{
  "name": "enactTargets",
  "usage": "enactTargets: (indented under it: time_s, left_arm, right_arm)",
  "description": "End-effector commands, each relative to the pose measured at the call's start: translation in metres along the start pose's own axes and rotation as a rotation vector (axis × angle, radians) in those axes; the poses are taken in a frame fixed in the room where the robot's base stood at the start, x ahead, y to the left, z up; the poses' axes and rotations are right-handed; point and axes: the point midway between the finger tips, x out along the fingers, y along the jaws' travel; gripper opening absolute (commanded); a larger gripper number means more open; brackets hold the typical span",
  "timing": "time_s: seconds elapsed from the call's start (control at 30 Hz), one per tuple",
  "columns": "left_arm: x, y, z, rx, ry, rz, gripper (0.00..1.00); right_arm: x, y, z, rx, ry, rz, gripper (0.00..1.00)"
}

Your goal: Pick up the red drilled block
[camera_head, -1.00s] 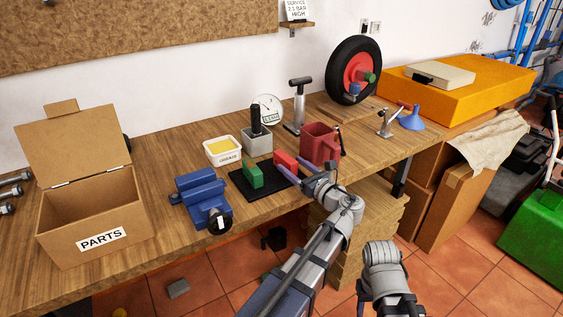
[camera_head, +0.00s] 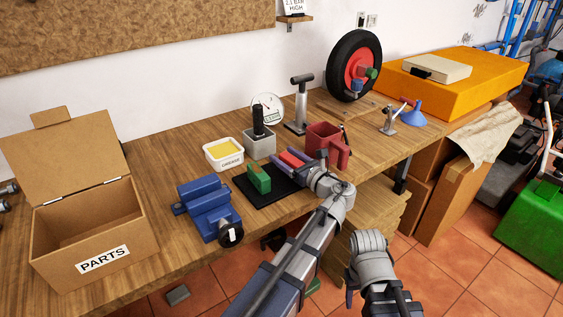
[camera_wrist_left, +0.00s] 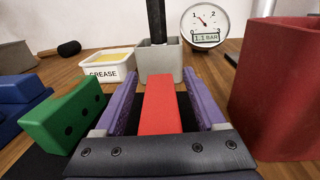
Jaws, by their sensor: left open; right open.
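The red block (camera_head: 291,158) lies on the black mat (camera_head: 262,191); it also shows in the left wrist view (camera_wrist_left: 160,105), where its smooth top is visible but no holes are. My left gripper (camera_head: 288,155) is open, with its purple fingers on either side of the red block. In the wrist view a narrow gap shows at the finger on the right; contact at the other finger is hard to tell. The block's near end is hidden behind the gripper body. My right arm shows at the lower right, but its fingers are not visible.
A green drilled block (camera_head: 259,179) stands left on the mat. A red mug-like container (camera_head: 323,142) stands close on the right. A grey holder (camera_head: 260,146) and grease tub (camera_head: 223,154) stand behind. A blue vise (camera_head: 208,208) and open parts box (camera_head: 95,235) are farther left.

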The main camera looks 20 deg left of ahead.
Motion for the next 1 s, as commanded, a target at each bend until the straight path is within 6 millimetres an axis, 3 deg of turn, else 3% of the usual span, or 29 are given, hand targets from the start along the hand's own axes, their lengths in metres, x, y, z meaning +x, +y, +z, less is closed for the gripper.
enactTargets:
  time_s: [0.23, 0.87, 1.0]
  left_arm:
    - [-0.0002, -0.0012, -0.0001, 0.000, 0.000, -0.001, 0.72]
    - [0.0001, -0.0010, -0.0001, 0.000, 0.000, -0.001, 0.02]
    - [0.0001, -0.0010, -0.0001, 0.000, 0.000, 0.000, 0.00]
  right_arm:
    - [0.0001, 0.0001, 0.0003, 0.000, 0.000, 0.000, 0.50]
    - [0.0001, 0.0001, 0.0002, 0.000, 0.000, 0.000, 0.50]
    - [0.0001, 0.0001, 0.0002, 0.000, 0.000, 0.000, 0.50]
